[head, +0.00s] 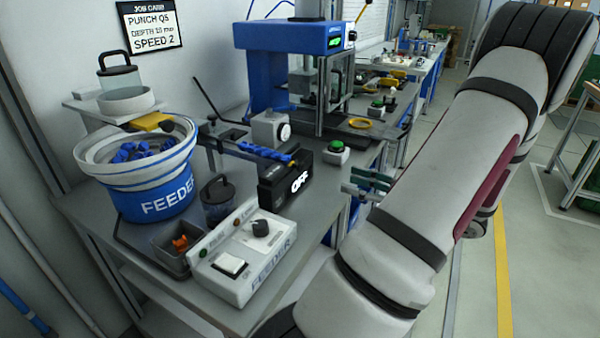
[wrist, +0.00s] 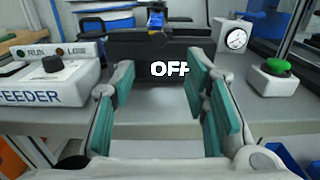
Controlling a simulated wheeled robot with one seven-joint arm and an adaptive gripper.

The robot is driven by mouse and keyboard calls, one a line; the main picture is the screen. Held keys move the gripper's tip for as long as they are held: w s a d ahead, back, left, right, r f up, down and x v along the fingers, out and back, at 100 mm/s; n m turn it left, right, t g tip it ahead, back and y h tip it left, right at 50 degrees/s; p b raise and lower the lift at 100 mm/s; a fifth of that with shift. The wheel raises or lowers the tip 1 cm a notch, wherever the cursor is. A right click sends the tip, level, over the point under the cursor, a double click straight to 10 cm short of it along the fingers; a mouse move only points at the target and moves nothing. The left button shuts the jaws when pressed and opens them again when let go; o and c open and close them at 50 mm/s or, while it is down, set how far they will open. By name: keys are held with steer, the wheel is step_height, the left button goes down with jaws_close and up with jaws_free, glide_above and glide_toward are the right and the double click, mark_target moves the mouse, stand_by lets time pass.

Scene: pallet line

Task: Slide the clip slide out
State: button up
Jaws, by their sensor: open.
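A black block (head: 286,181) marked OFF stands on the bench at the end of a track of blue clips (head: 262,152). It also shows in the wrist view (wrist: 130,52), where a small blue piece (wrist: 157,38) sits at its top middle. No part is labelled clip slide; I cannot tell whether it is this block or a part on it. My gripper (head: 368,186) is to the right of the block in the head view. In the wrist view my gripper (wrist: 159,84) is open and empty, its teal pads apart, facing the OFF face without visible contact.
The feeder control box (head: 244,256) stands left of the block, with the feeder bowl (head: 140,170) behind it. A green button (head: 336,146) and a white dial box (head: 270,128) are to the right and behind. A blue press (head: 290,60) stands farther back.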

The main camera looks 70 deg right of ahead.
mark_target(304, 167)
steer(key=w, duration=0.4)
steer(key=w+d+b, duration=0.1)
steer(key=w, duration=0.8)
steer(key=shift+w+d, duration=0.15)
steer(key=shift+d, duration=0.05)
